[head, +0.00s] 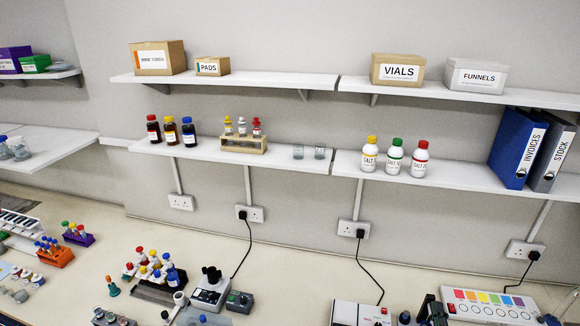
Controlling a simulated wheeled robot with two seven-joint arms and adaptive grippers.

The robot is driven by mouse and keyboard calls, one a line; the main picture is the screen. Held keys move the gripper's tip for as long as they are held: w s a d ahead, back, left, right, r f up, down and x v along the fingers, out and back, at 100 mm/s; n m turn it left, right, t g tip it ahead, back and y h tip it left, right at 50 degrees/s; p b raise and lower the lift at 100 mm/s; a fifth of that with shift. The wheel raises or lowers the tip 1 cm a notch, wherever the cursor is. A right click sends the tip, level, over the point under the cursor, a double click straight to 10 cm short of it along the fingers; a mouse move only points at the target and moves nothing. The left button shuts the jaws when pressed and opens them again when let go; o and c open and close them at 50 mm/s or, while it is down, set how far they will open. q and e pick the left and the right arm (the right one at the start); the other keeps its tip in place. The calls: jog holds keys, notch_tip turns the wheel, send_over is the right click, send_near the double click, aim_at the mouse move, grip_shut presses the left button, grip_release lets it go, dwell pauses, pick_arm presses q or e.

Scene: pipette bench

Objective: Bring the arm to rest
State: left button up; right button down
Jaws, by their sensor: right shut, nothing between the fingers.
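My right gripper (432,308) shows as a small black shape at the bottom edge of the head view, right of centre. It is shut with nothing in it. It is over the bench, between a white-topped device (360,314) on its left and a white panel with a row of coloured squares (490,304) on its right. Most of my right arm is below the frame. I cannot make out my left gripper.
The bench (290,275) is clear along the wall. A microscope-like instrument (209,292), a rack of colour-capped bottles (150,268) and an orange tube rack (54,252) stand left. Wall shelves (440,172) hold bottles, boxes and binders. Black cables run down to the bench.

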jog(key=s+d+f+m+g+h, duration=0.1)
jog(key=s+d+f+m+g, duration=0.2)
jog(key=f, duration=0.4)
jog(key=s+d+f+m+g+h, duration=0.1)
jog(key=s+d+f+m+g, duration=0.1)
jog(key=s+f+m+g, duration=0.3)
jog(key=s+d+f+m+g+h, duration=0.2)
jog(key=d+f, duration=0.1)
jog(key=f, duration=0.5)
jog(key=s+a+f+m+g+y, duration=0.1)
jog(key=s+a+f+g+y, duration=0.55)
jog(key=s+a+f, duration=0.65)
notch_tip(320, 180, down, 37)
jog(key=s+g+b, duration=0.2)
jog(key=b, duration=0.6)
jog(key=s+f+b, duration=0.3)
jog(key=s+f, duration=0.7)
jog(key=f, duration=0.2)
jog(key=s+f+n+b, duration=0.1)
jog(key=s+f+b, duration=0.2)
jog(key=s+f, duration=0.7)
notch_tip(320, 180, down, 3)
jog(key=shift+f+g, duration=0.1)
jog(key=shift+g, duration=0.35)
